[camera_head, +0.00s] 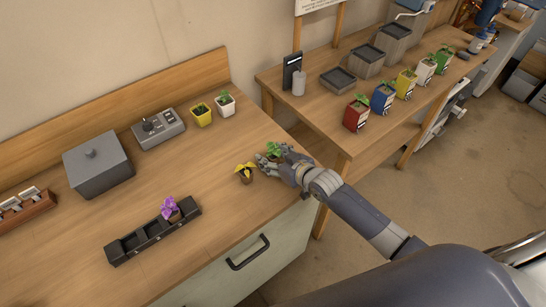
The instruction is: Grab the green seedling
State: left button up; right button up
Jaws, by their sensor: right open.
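The green seedling (275,148) is a small leafy plant at the right end of the near wooden table (160,220). My right gripper (268,163) reaches in from the right, with its open fingers right at the seedling and partly hiding its lower part. I cannot tell whether the fingers touch it. A yellow-flowered seedling (244,172) stands just left of the fingers. My left gripper is not in view.
A black tray (125,248) holds a purple-flowered plant (171,208). Yellow (201,115) and white (225,103) potted plants, a control box (159,128) and a grey lidded box (98,167) stand behind. A second table (330,125) bears several coloured pots.

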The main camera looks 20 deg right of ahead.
jog(key=shift+c, duration=0.2)
jog(key=c, duration=1.1)
